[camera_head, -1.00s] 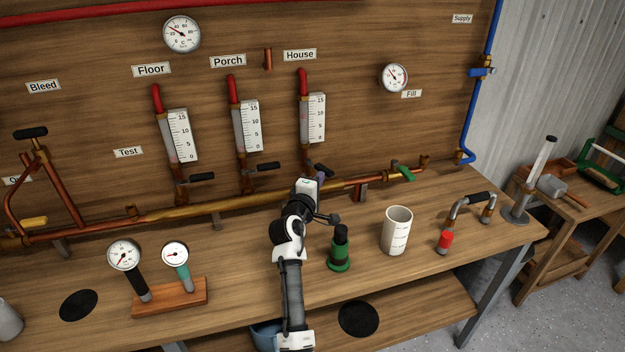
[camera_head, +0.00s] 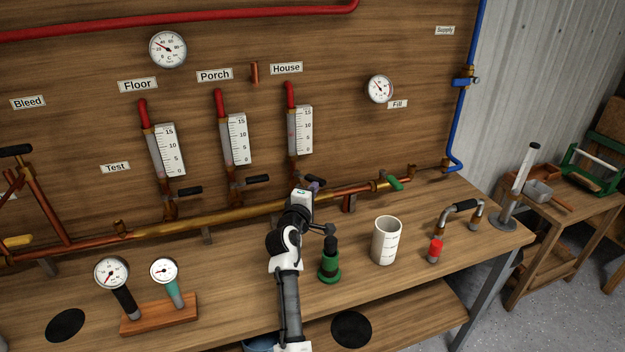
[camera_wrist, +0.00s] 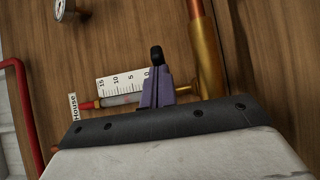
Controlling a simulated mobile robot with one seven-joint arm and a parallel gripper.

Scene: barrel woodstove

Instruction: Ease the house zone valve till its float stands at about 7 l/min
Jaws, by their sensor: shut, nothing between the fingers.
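The House flow meter, with its red top hose, clear tube and white scale (camera_head: 303,130), is on the board under the House label (camera_head: 286,68). Its scale also shows sideways in the wrist view (camera_wrist: 122,83). The float's height is too small to read. The house zone valve's black handle (camera_wrist: 156,53) stands just beyond my fingertips in the wrist view. My gripper (camera_wrist: 154,80) has purple fingers, shut and empty, at or very near this handle; I cannot tell whether they touch. In the head view, my wrist hides most of the valve, and my gripper (camera_head: 315,187) is barely visible.
The brass manifold (camera_head: 240,215) runs along the board below the meters. The Porch valve handle (camera_head: 257,179) is to the left, a green-handled valve (camera_head: 393,183) to the right. A green-based object (camera_head: 330,262) and a white cup (camera_head: 385,240) stand on the bench near my arm.

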